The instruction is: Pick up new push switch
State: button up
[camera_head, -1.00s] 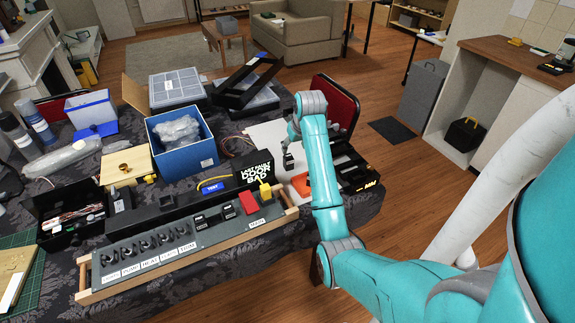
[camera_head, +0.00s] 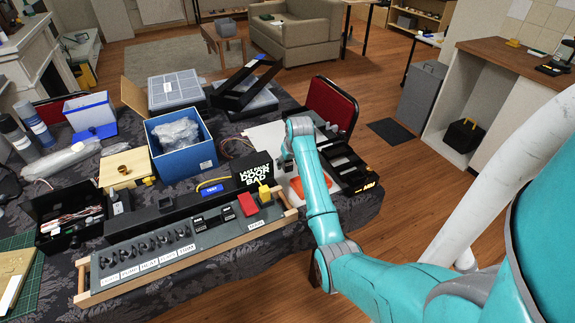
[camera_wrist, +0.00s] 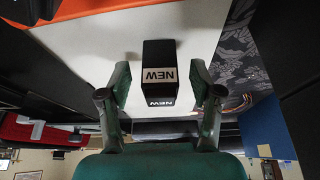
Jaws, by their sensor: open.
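The new push switch (camera_wrist: 158,60) is a small black block with white labels reading NEW. In the wrist view it sits on a pale surface between my two fingers. My gripper (camera_wrist: 159,85) is open, with one finger on each side of the block and a gap showing on both sides. In the head view my arm's end is low over the white sheet (camera_head: 263,137) at the table's right side, and it hides the fingers and the switch.
An orange piece (camera_head: 317,182) lies close to my arm's end, beside a black compartment organizer (camera_head: 346,165). The switch panel (camera_head: 180,262) with wooden handles lies at the front. A blue box (camera_head: 181,160) and black sign block (camera_head: 254,168) stand to the left.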

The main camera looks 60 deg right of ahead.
grip_shut()
dwell(0.3)
